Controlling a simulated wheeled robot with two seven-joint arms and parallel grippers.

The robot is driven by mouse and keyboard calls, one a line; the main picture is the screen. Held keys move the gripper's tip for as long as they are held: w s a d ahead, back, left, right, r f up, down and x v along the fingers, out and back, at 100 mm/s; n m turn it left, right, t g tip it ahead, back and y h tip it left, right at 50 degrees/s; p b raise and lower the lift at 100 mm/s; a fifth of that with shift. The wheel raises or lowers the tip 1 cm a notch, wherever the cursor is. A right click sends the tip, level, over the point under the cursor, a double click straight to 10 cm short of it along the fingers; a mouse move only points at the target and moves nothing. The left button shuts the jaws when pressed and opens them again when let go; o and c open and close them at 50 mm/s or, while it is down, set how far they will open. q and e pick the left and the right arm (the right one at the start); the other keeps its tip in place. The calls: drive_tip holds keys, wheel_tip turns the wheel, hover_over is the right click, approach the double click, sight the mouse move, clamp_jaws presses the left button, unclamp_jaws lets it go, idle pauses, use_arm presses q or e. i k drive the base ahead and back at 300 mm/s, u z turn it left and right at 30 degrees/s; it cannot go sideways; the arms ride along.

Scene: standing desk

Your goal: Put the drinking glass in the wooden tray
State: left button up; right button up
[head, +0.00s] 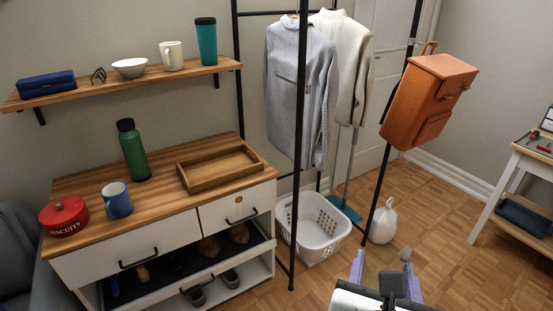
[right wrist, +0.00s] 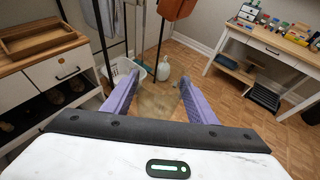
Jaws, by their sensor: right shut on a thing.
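The wooden tray (head: 222,166) sits empty on the right part of the wooden dresser top; it also shows at the upper left of the right wrist view (right wrist: 36,40). My right gripper (head: 382,266) is low at the bottom right of the head view, out in front of the dresser and well to the right of the tray. Its purple fingers (right wrist: 158,100) are shut on the drinking glass (right wrist: 157,104), which is clear and faint against the floor. The glass is hard to make out in the head view. My left gripper is not in view.
A blue mug (head: 117,201), red biscuit tin (head: 64,216) and green bottle (head: 133,150) stand on the dresser left of the tray. A clothes rack post (head: 299,130) rises just right of the dresser. A laundry basket (head: 316,232) and white bag (head: 383,223) are on the floor.

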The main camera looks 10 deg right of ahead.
sight(219, 168)
drive_tip(key=z, duration=0.2)
drive_tip(key=i, duration=0.75)
drive_tip(key=u, duration=0.8)
drive_tip(key=i, duration=0.6)
drive_tip(key=u, duration=0.75)
